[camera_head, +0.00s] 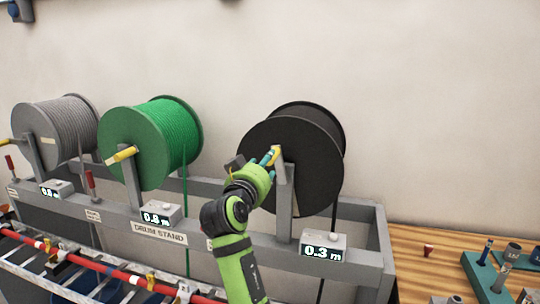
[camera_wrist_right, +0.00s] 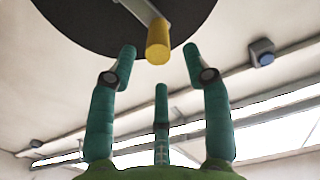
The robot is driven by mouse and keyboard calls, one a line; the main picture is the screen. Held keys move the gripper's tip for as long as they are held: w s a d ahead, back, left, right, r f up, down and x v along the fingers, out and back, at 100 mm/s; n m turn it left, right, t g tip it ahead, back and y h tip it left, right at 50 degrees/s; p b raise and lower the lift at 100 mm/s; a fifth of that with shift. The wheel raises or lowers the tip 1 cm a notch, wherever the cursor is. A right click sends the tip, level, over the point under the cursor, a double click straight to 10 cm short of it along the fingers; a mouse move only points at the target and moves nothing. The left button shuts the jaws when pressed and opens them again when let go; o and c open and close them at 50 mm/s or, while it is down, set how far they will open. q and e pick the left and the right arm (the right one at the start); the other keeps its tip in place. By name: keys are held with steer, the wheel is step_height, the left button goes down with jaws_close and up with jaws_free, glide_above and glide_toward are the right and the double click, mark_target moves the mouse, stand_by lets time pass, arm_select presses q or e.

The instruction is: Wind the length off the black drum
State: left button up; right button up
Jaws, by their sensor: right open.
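The black drum (camera_head: 292,160) is mounted on the right of the drum stand (camera_head: 158,231). Its yellow crank handle (camera_head: 276,153) is on the drum's front side. The counter (camera_head: 323,249) below this drum reads 0.3 m, and a dark strand (camera_head: 334,222) hangs from the drum. My right gripper (camera_head: 266,160) is at the crank handle. In the right wrist view its teal fingers are open, with the yellow handle (camera_wrist_right: 158,42) at the gap between the fingertips. I cannot tell whether they touch it. My left gripper is not in view.
A green drum (camera_head: 150,142) and a grey drum (camera_head: 58,132) stand to the left, each with a crank and counter. The green drum's counter (camera_head: 160,214) reads 0.8 m. A wooden bench (camera_head: 440,245) with fittings lies right. A red bar (camera_head: 110,266) crosses the lower left.

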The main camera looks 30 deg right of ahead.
steer(key=p+x, duration=0.2)
steer(key=x, duration=0.3)
steer(key=shift+w+d+p, duration=0.1)
steer(key=shift+d+p, duration=0.05)
steer(key=shift+p, duration=0.2)
steer(key=shift+w+d, duration=0.2)
jaws_close()
